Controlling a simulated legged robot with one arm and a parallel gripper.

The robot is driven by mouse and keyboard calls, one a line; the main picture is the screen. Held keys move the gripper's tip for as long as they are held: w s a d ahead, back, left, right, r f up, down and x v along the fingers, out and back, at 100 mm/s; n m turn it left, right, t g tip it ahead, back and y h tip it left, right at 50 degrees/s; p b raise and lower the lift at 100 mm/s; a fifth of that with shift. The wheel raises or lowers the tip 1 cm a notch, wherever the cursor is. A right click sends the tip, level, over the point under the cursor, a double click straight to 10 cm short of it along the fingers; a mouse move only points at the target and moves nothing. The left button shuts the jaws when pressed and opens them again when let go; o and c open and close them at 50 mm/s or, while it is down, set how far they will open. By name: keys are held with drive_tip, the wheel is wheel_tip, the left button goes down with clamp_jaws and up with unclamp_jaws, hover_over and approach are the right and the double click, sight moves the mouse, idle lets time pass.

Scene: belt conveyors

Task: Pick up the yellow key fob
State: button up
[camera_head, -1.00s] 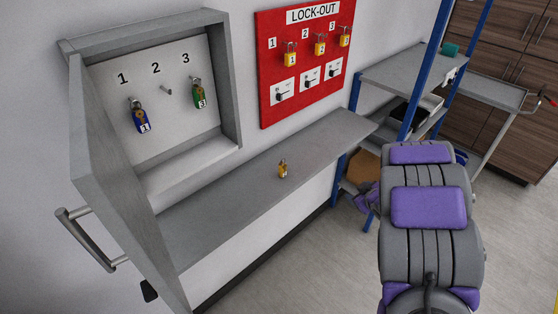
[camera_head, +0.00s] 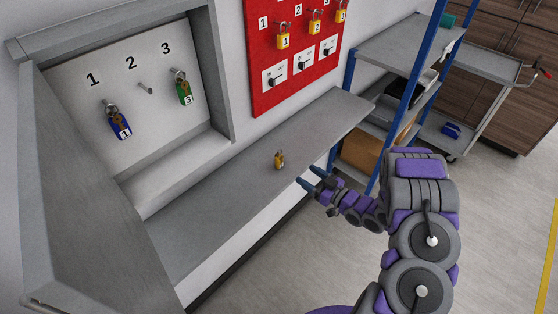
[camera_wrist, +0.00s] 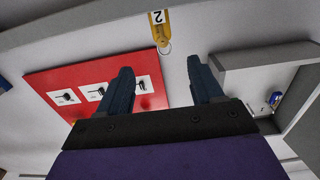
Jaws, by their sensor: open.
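The yellow key fob (camera_head: 280,160) lies on the grey shelf (camera_head: 235,180) below the red board, near the shelf's front edge. My gripper (camera_head: 308,177) is to the right of the fob in the head view, just off the shelf's front edge. Its dark blue fingers (camera_wrist: 165,85) are spread and empty, apart from the fob, which lies beyond the fingertips.
A grey key cabinet (camera_head: 130,85) holds a blue fob (camera_head: 119,122) on hook 1 and a green fob (camera_head: 183,90) on hook 3; hook 2 (camera_head: 146,88) is bare. A red lock-out board (camera_head: 293,50) carries yellow padlocks. A blue-post rack (camera_head: 400,95) stands right.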

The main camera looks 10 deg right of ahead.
sight(282, 157)
drive_tip(key=x, duration=0.8)
drive_tip(key=shift+w+a, duration=0.25)
drive_tip(key=shift+a, duration=0.1)
drive_tip(key=shift+r+x, duration=0.1)
drive_tip(key=shift+x, duration=1.2)
drive_tip(key=shift+r+x, duration=0.15)
drive_tip(key=shift+x, duration=1.2)
drive_tip(key=shift+s, duration=0.1)
drive_tip(key=c, duration=1.1)
drive_tip(key=shift+o, duration=0.2)
drive_tip(key=shift+r, duration=0.1)
